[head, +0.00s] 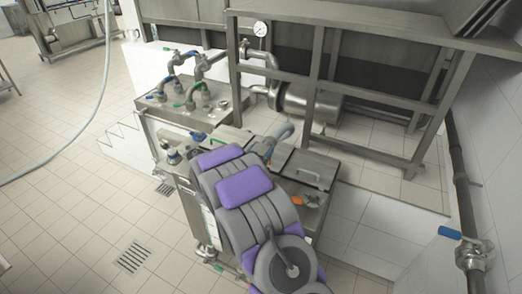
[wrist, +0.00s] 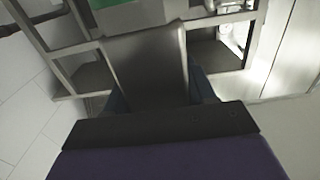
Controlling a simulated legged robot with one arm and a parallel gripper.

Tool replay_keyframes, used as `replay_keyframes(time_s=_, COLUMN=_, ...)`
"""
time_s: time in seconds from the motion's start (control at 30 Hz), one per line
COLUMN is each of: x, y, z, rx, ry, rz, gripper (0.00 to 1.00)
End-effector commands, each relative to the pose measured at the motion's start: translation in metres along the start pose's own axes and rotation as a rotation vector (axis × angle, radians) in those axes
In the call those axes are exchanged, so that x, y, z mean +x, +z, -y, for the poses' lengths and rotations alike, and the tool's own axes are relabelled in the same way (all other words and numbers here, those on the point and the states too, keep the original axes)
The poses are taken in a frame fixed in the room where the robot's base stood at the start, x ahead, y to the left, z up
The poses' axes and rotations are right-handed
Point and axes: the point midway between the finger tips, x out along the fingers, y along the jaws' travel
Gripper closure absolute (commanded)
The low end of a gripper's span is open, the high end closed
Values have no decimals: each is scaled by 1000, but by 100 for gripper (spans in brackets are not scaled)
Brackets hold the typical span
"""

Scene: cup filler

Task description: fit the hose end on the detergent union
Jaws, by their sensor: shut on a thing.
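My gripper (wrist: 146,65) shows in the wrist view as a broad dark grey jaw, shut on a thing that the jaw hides. In the head view my purple and grey arm reaches over the steel machine and covers its middle. A short grey-blue tube, which looks like the hose end (head: 282,131), shows just past the arm's far end. Steel pipe fittings with blue and green handles (head: 190,95) stand on the machine's back left. A small steel fitting (head: 173,155) sits at its left front edge. I cannot tell which of them is the detergent union.
A pale hose (head: 97,108) hangs at the left and curves over the tiled floor. A steel frame (head: 325,75) with a pressure gauge (head: 260,29) and a horizontal cylinder (head: 308,104) stands behind the machine. A wall pipe with a blue-handled valve (head: 468,248) is at right.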

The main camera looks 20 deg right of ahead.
Motion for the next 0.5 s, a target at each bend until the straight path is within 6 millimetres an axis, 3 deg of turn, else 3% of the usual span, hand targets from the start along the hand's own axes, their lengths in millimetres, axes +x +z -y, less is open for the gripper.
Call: replay_keyframes(time_s=0.5, x=0, y=9, z=0, rx=1, ry=0, rz=-4, gripper=100)
